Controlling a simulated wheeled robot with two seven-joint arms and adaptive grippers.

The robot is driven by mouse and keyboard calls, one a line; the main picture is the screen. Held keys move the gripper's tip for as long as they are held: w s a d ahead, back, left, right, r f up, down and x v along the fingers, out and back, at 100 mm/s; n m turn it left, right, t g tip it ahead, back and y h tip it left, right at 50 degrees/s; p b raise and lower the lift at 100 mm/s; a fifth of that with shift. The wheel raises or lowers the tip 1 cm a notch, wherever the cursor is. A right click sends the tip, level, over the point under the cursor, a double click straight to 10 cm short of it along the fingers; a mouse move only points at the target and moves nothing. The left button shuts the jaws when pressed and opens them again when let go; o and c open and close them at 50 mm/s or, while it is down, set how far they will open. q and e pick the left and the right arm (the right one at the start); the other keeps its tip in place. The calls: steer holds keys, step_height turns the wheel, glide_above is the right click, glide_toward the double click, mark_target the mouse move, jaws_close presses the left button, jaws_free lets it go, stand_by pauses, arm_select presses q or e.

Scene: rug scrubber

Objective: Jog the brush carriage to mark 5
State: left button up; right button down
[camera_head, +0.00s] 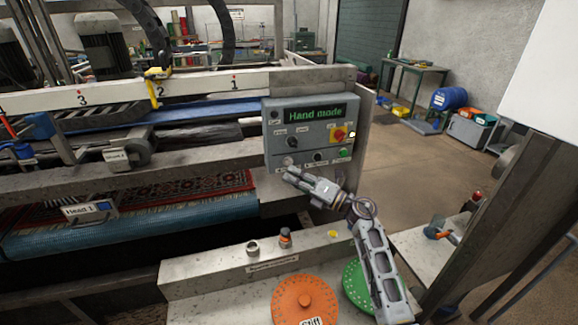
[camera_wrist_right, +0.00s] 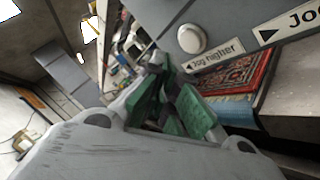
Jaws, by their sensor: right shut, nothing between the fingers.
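The control panel (camera_head: 309,138) is a grey box whose green display (camera_head: 314,114) reads "Hand mode". A pale round button (camera_head: 288,161) sits at its lower left; in the right wrist view the button (camera_wrist_right: 192,39) is beside a "Jog higher" label (camera_wrist_right: 215,57). My right gripper (camera_head: 291,176) is shut and empty just below that button, apparently apart from it; its green finger pads (camera_wrist_right: 172,100) show in the wrist view. A white scale beam (camera_head: 200,91) carries marks 1, 2 and 3, with a yellow pointer (camera_head: 154,88) at mark 2. Mark 5 is out of view. My left gripper is not in view.
A red patterned rug (camera_head: 180,194) lies under the machine. A bench (camera_head: 215,285) in front holds an orange disc (camera_head: 305,299), a green disc (camera_head: 353,284) and small fittings. Open floor (camera_head: 400,160) lies to the right.

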steer(key=shift+w+a, duration=0.2)
steer(key=shift+w, duration=0.35)
steer(key=shift+w+a+r+b, duration=0.1)
steer(key=shift+w+a+b, duration=0.1)
steer(key=shift+w+b, duration=0.55)
stand_by(2.4)
steer(key=shift+s, duration=0.2)
stand_by(2.0)
steer(key=shift+s+d+p, duration=0.2)
steer(key=shift+s+p, duration=0.35)
steer(key=shift+s+d+p, duration=0.25)
steer(key=shift+s+p, duration=0.1)
steer(key=shift+s, duration=0.45)
steer(key=shift+s+d+p, duration=0.3)
steer(key=shift+s+p, duration=0.05)
steer(key=shift+s, duration=0.45)
steer(key=shift+s+d+p, duration=0.25)
steer(key=shift+s+p, duration=0.1)
steer(key=shift+s, duration=0.45)
